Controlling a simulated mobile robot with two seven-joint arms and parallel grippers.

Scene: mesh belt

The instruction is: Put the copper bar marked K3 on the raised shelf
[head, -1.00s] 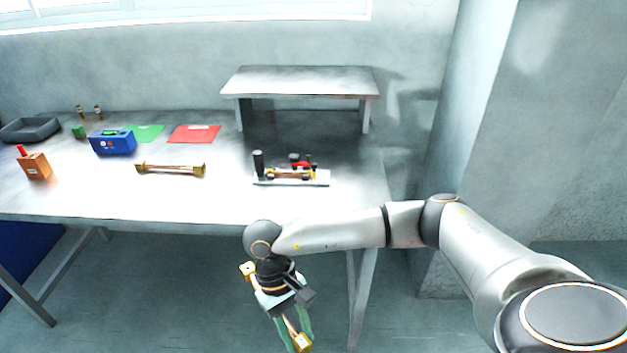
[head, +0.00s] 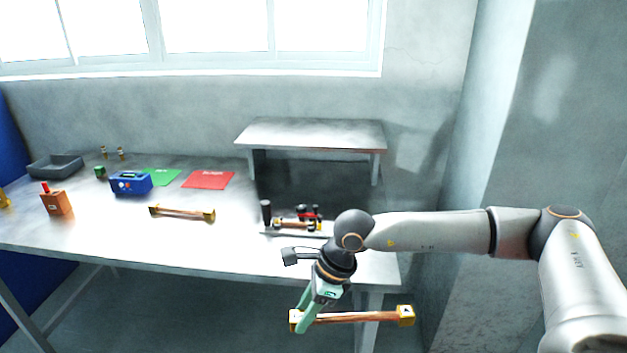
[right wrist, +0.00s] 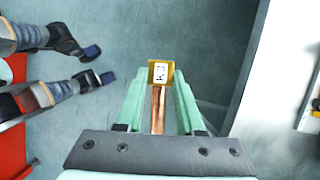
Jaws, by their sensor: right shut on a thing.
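My right gripper (head: 304,316) has green fingers and is shut on a copper bar (head: 360,317) with brass end blocks. The bar is roughly level, in front of the table's front edge and lower than its top in the picture. The gripper holds it near its left end. In the right wrist view the bar (right wrist: 158,112) lies between the fingers, and its end block (right wrist: 161,72) carries a K3 label. The raised shelf (head: 310,133) is a grey bench at the back right of the table, its top bare. My left gripper is not in view.
A second copper bar (head: 182,213) lies on the table (head: 225,240). A fixture with black posts (head: 266,213) stands before the shelf, partly hidden by my arm. A blue box (head: 131,183), green mat (head: 162,177), red mat (head: 208,180), orange box (head: 56,203) and grey tray (head: 55,167) sit left.

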